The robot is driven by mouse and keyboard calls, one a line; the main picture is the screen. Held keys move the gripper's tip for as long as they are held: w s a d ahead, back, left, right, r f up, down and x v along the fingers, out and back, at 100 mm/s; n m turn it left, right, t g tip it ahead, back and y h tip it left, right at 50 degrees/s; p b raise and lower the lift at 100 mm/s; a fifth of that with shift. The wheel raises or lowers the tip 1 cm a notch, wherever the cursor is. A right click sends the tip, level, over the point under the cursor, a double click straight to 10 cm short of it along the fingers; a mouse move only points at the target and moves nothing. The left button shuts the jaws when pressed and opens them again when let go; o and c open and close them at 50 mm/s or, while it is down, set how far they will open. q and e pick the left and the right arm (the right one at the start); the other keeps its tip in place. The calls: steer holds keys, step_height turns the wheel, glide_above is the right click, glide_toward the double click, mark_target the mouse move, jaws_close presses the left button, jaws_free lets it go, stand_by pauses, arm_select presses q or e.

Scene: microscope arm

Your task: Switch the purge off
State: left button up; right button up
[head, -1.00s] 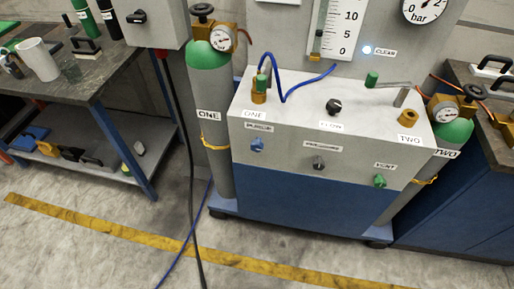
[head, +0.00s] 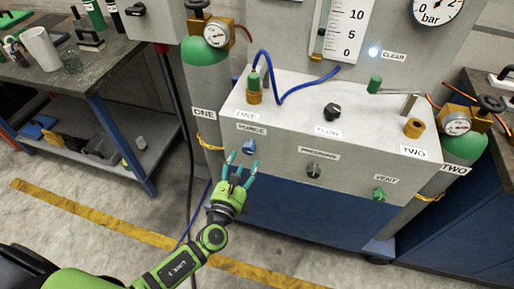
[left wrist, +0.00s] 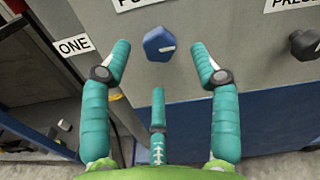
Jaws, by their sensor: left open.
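The purge knob (head: 249,146) is a small blue knob on the front face of the white panel box (head: 279,165), under the PURGE label (head: 251,128). In the left wrist view the blue knob (left wrist: 159,44) is faceted, with a short white mark pointing to the right. My left gripper (head: 240,168) is open and empty, just below and in front of the knob. In the left wrist view its teal fingers (left wrist: 160,75) are spread, with the knob ahead between the two outer tips and not touched. My right gripper is not in view.
A dark PRESSURE knob (head: 314,170) and a green VENT knob (head: 379,194) sit to the right on the same face. Gas cylinder ONE (head: 203,90) stands left of the box. A blue hose (head: 290,88) loops over its top.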

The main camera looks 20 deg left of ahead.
mark_target(247, 151)
arm_select(q)
steer(key=w, duration=0.6)
steer(key=shift+w, duration=0.3)
steer(key=c, duration=1.2)
